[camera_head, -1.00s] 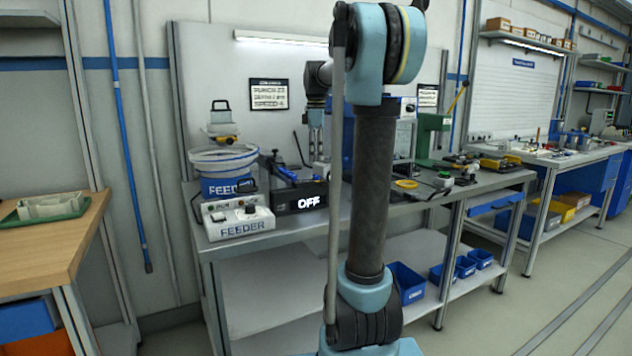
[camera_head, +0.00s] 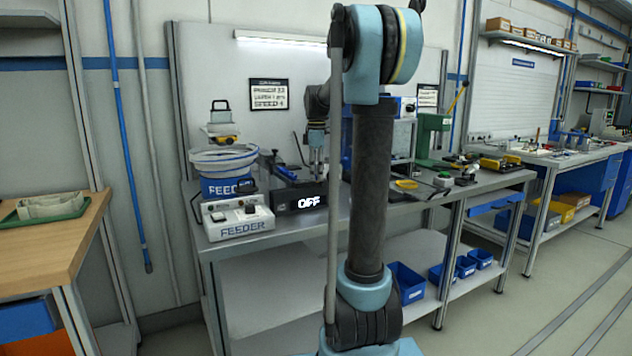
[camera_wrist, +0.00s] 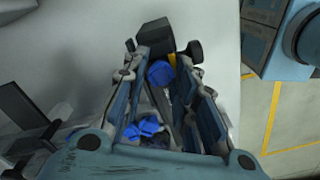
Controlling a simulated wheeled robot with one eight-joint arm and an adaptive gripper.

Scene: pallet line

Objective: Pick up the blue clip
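In the wrist view a blue piece (camera_wrist: 147,127) that looks like the blue clip lies below, seen in the gap between my fingers and partly hidden by them. Another rounded blue part (camera_wrist: 160,72) shows farther up, near the fingertips. I cannot tell for sure which is the clip. In the head view, small blue pieces (camera_head: 286,173) lie on the dark device left of my gripper. My gripper (camera_wrist: 163,68) has its fingers apart, with no visible grip on anything. In the head view my gripper (camera_head: 316,170) points down over the bench beside the dark device.
The dark device with the OFF display (camera_head: 308,202) stands on the bench (camera_head: 270,236). A white feeder box (camera_head: 238,222) and a round bowl feeder (camera_head: 224,160) stand to its left. A green press (camera_head: 434,138) and a yellow ring (camera_head: 406,184) are to the right.

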